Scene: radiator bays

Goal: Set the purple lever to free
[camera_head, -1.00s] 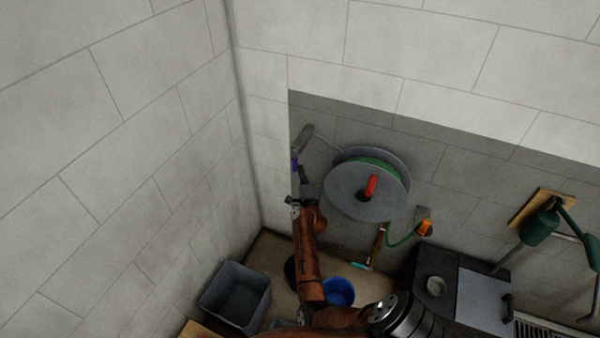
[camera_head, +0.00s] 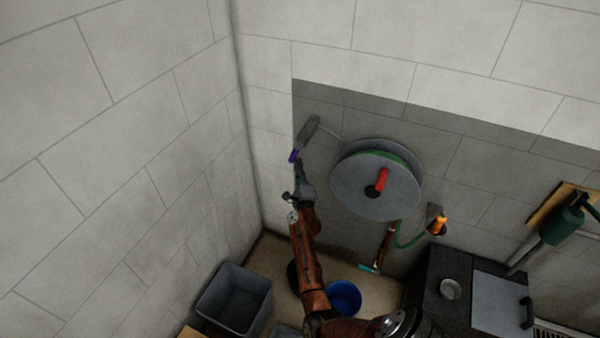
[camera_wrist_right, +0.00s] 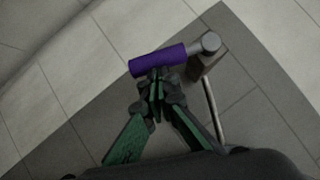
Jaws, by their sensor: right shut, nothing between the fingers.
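The purple lever (camera_head: 294,155) is a short purple grip on a grey metal mount on the wall, left of the hose reel. In the right wrist view the purple grip (camera_wrist_right: 158,61) lies across the picture, slightly tilted, its right end joined to a round grey hub (camera_wrist_right: 207,43). My right gripper (camera_head: 299,166) is just below the lever in the head view. In the wrist view its green-and-dark fingers (camera_wrist_right: 156,80) are shut, with tips at the lower side of the grip, touching or very close. Nothing is between them. My left gripper is not in view.
A grey hose reel (camera_head: 360,190) with a red handle is close right of my right arm. An orange-tipped nozzle (camera_head: 440,223) hangs beyond it. Below are a grey bin (camera_head: 212,312), a blue bucket (camera_head: 343,297) and a dark cabinet (camera_head: 440,262). The left wall is near the lever.

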